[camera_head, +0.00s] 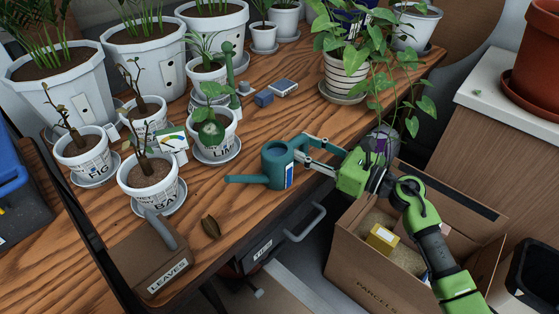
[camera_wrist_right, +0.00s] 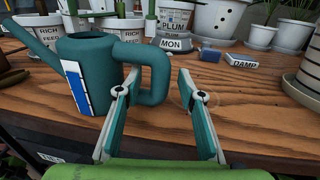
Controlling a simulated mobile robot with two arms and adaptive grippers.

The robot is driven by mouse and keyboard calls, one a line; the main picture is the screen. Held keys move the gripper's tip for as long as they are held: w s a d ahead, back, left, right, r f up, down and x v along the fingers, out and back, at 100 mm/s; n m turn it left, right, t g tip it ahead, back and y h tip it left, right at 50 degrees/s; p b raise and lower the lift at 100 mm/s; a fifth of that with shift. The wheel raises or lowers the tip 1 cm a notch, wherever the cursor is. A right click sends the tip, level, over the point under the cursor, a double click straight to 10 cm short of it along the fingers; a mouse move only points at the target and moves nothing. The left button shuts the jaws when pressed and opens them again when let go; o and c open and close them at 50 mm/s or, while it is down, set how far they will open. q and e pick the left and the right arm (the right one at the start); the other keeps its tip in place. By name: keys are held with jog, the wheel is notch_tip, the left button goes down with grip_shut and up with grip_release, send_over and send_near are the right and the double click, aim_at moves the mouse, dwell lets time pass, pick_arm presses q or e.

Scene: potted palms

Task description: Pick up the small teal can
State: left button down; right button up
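The small teal can (camera_head: 276,167) is a watering can standing upright near the front edge of the wooden table, its spout pointing left. It also shows in the right wrist view (camera_wrist_right: 90,80), with a blue and white label on its side and a loop handle on the right. My right gripper (camera_head: 303,151) is open at the handle side of the can. In the right wrist view its two fingers (camera_wrist_right: 158,88) stand apart, with the outer part of the handle between them. I cannot tell whether a finger touches it. My left gripper is not in view.
Potted plants on saucers (camera_head: 211,156) stand behind and left of the can. A box marked LEAVES (camera_head: 165,265) is at the front left. A parcels carton (camera_head: 375,270) stands below my right arm. A small blue box (camera_head: 264,99) lies farther back on mostly clear wood.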

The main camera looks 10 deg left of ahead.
jog(key=shift+w+a, duration=0.1)
jog(key=shift+a, duration=0.15)
grip_shut()
